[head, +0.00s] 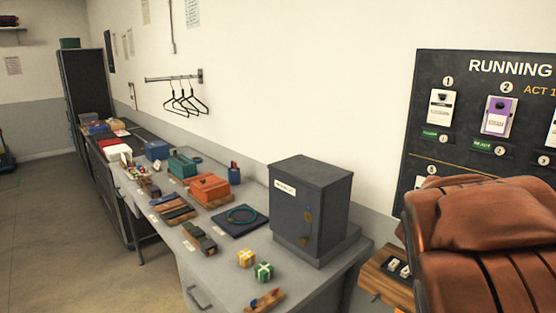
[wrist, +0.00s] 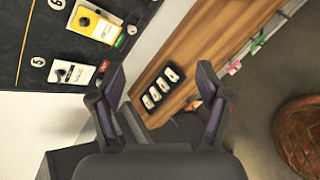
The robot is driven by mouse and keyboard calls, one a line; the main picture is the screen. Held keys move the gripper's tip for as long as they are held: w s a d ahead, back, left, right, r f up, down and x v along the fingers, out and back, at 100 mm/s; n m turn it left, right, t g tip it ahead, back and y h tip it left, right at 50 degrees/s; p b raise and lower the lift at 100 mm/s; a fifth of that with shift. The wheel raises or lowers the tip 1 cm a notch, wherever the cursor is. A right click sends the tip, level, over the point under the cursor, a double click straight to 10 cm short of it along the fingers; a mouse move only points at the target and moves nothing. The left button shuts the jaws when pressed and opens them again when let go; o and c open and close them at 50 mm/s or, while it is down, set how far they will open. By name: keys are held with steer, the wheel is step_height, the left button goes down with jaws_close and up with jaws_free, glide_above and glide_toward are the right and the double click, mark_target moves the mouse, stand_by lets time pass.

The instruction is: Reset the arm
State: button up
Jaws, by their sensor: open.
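My gripper (wrist: 160,100) shows in the wrist view with its two dark fingers spread wide and nothing between them. Beyond the fingers is a wooden surface (wrist: 190,52) with a black switch block (wrist: 163,88) bearing several white switches. The gripper is not visible in the head view. The same switch block (head: 399,267) shows there at the right, partly hidden behind a brown leather thing in the foreground.
A long grey table (head: 220,262) holds a dark metal cabinet (head: 308,210), small gift boxes (head: 246,258), an orange box (head: 209,188) and a dark mat (head: 226,222). A board (head: 455,85) hangs on the right wall. The brown leather thing (head: 490,240) fills the lower right.

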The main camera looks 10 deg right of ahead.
steer(key=s+a+f+m+g+y, duration=0.2)
steer(key=s+a+f+m+y, duration=0.1)
steer(key=s+a, duration=0.4)
steer(key=s+a+f+m+g+y, duration=0.2)
steer(key=s+a+f+m+y, duration=0.2)
steer(key=a, duration=0.9)
steer(key=s+a+f+m+g+y, duration=0.2)
steer(key=s+a+f+m, duration=0.4)
steer(key=s+a, duration=0.4)
steer(key=shift+s+a+f+m+y, duration=0.25)
steer(key=shift+s+m+y, duration=0.35)
steer(key=shift+s, duration=0.55)
